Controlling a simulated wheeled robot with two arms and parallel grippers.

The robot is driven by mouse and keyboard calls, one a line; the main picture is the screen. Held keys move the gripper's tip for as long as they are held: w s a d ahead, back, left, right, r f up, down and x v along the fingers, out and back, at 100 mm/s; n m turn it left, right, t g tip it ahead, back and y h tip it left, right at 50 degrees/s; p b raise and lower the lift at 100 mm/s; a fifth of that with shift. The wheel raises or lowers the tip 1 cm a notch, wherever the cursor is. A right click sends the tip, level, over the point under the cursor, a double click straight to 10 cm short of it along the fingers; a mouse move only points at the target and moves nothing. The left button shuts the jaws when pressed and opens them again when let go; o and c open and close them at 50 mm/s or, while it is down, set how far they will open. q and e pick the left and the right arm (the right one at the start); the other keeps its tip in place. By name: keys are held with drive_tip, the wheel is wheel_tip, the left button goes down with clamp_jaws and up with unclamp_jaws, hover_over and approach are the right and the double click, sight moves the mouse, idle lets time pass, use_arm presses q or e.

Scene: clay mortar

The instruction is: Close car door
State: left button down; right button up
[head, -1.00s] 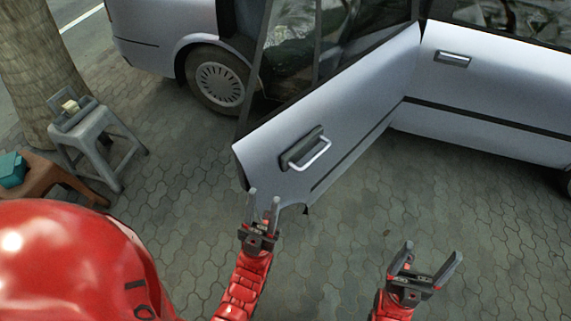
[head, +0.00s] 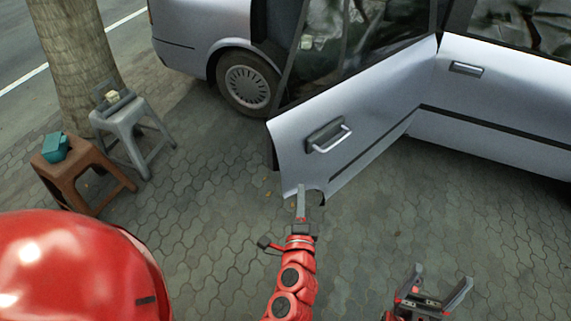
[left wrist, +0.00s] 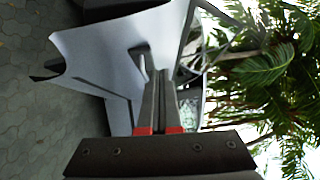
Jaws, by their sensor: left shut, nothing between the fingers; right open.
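The silver car door (head: 345,130) stands wide open from the car body in the head view, with its handle (head: 328,137) facing me. My left gripper (head: 301,190) is shut and empty. In the head view its tip overlaps the door's lower corner; I cannot tell whether it touches. The left wrist view shows the shut fingers (left wrist: 160,98) pointing toward the door (left wrist: 115,55), which appears turned on its side. My right gripper (head: 434,285) is open and empty at the lower right, apart from the door.
The silver car body (head: 500,105) stands behind, with a rear wheel (head: 247,87) visible. A grey stool (head: 128,122) and a brown stool (head: 75,172) with a teal box (head: 56,147) stand at left near a tree trunk (head: 75,60). The paving in front is clear.

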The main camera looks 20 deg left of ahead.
use_arm(q)
drive_tip(key=p, duration=0.3)
approach(289, 147)
drive_tip(key=w+d, duration=0.2)
drive_tip(key=w, duration=0.2)
drive_tip(key=shift+w+a+p, duration=0.35)
drive_tip(key=shift+w+a, duration=0.15)
drive_tip(key=shift+a, duration=0.35)
drive_tip(key=shift+w+a+p, duration=0.35)
drive_tip(key=shift+w+a, duration=0.1)
drive_tip(key=shift+a, duration=0.45)
drive_tip(key=shift+a, duration=0.1)
